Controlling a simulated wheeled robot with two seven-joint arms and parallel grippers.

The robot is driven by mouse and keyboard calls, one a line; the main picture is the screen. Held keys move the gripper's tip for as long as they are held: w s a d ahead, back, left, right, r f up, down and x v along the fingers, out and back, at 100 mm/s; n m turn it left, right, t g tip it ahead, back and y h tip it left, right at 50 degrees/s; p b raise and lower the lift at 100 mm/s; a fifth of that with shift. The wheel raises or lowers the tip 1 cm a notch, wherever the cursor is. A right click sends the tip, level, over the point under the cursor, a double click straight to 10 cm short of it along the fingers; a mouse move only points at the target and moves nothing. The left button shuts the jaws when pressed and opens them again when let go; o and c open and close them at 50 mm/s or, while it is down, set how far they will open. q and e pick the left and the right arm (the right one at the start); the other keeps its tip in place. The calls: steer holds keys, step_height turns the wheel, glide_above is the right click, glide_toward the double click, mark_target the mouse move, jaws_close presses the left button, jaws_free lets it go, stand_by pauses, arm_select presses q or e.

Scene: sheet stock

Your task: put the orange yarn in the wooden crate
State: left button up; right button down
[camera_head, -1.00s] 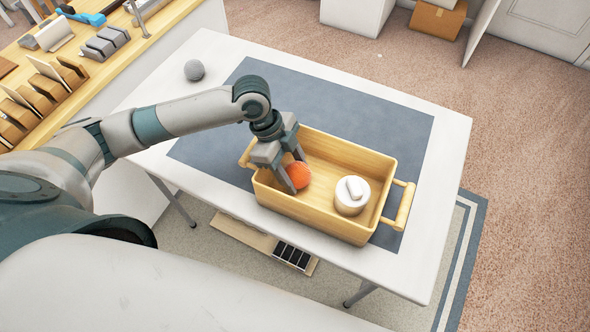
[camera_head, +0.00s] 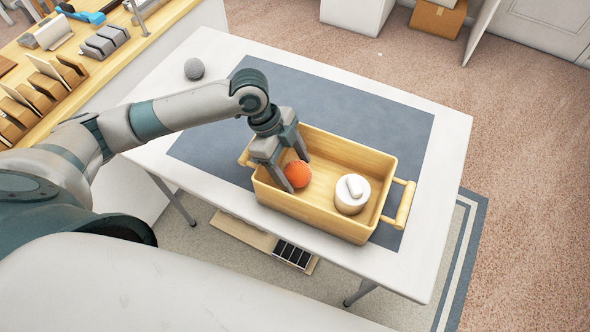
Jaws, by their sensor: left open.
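The orange yarn (camera_head: 297,174) is a round ball inside the wooden crate (camera_head: 378,168), in its left part. The crate is a light wood box with a handle at each end, standing on the blue-grey mat. My left gripper (camera_head: 296,174) is open, reaching down into the crate's left end with its fingers around the yarn. One finger hides part of the ball's left side. Whether the fingers touch the ball I cannot tell. My right gripper is not in view.
A white round container with a small white piece on top (camera_head: 351,194) is in the crate's right part. A grey ball (camera_head: 194,68) lies at the table's far left. The mat (camera_head: 370,110) behind the crate is clear. A wooden counter (camera_head: 120,50) holds several items at left.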

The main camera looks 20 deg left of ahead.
mark_target(292, 165)
arm_select(q)
steer(key=b+v, duration=0.1)
steer(key=v, duration=0.4)
steer(key=shift+a+r, duration=0.15)
steer(key=shift+r, duration=0.05)
steer(key=b+v, duration=0.1)
steer(key=v, duration=0.4)
steer(key=shift+a+r, duration=0.15)
steer(key=shift+r, duration=0.15)
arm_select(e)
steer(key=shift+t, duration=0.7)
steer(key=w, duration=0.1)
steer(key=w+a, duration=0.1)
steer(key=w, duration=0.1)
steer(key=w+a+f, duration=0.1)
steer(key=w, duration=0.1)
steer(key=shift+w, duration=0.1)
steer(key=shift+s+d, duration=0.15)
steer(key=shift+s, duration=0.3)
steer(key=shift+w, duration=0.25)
